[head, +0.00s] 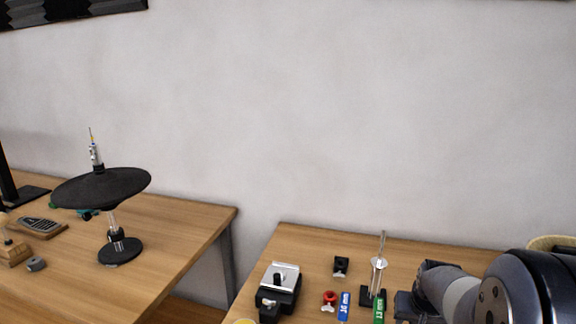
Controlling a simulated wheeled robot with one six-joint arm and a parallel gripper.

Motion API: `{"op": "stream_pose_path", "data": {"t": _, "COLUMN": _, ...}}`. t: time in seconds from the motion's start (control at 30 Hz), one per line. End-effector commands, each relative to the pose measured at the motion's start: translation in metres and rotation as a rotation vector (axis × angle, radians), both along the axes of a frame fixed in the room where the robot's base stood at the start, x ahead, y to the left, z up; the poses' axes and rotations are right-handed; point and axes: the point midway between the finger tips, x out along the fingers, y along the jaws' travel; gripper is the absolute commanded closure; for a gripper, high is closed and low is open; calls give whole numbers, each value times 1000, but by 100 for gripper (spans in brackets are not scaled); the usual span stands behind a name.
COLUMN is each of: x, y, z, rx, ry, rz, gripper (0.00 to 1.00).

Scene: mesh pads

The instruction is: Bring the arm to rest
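My arm (468,294) shows at the lower right, with large dark and grey links over the right-hand table. Its links run down past the bottom edge of the head view. My gripper cannot be made out in this view, so whether it holds anything is hidden.
The right table (300,240) holds a silver-topped black device (281,279), a red-knobbed part (329,298), blue (344,306) and green (379,310) labels and a metal upright (381,262). A gap separates it from the left table (185,225), which bears a black mesh pad (102,187) on a stand.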

Motion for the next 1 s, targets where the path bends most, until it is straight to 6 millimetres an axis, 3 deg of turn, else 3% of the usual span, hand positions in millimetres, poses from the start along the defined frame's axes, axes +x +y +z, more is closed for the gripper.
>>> {"op": "stream_pose_path", "data": {"t": 0.2, "x": 1, "y": 0, "z": 13, "rx": 0, "ry": -1, "rz": 0, "gripper": 53}}
{"op": "stream_pose_path", "data": {"t": 0.43, "x": 1, "y": 0, "z": 15, "rx": 0, "ry": -1, "rz": 0, "gripper": 53}}
{"op": "stream_pose_path", "data": {"t": 0.77, "x": 1, "y": 0, "z": 13, "rx": 0, "ry": -1, "rz": 0, "gripper": 53}}
{"op": "stream_pose_path", "data": {"t": 1.0, "x": 1, "y": 0, "z": -1, "rx": 0, "ry": 0, "rz": 0, "gripper": 53}}
